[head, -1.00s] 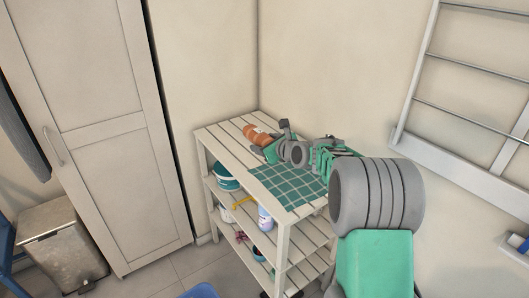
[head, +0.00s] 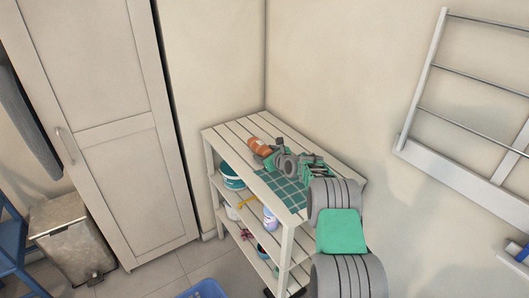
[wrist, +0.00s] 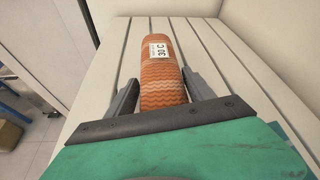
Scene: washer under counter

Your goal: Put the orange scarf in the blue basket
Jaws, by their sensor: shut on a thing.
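The orange scarf (head: 259,145) is a rolled, patterned cylinder with a white tag reading "30 C". In the head view it is over the top of the slatted shelf unit, near its back. My gripper (head: 268,157) is around its near end. In the wrist view the scarf (wrist: 163,70) lies between the two grey fingers of my gripper (wrist: 162,86), which is shut on it. I cannot tell whether the scarf still touches the slats. The blue basket (head: 203,289) shows only its rim at the bottom edge of the head view, on the floor in front of the shelf unit.
A tall cabinet (head: 110,110), a bin (head: 72,240) and a blue chair (head: 14,235) stand left.

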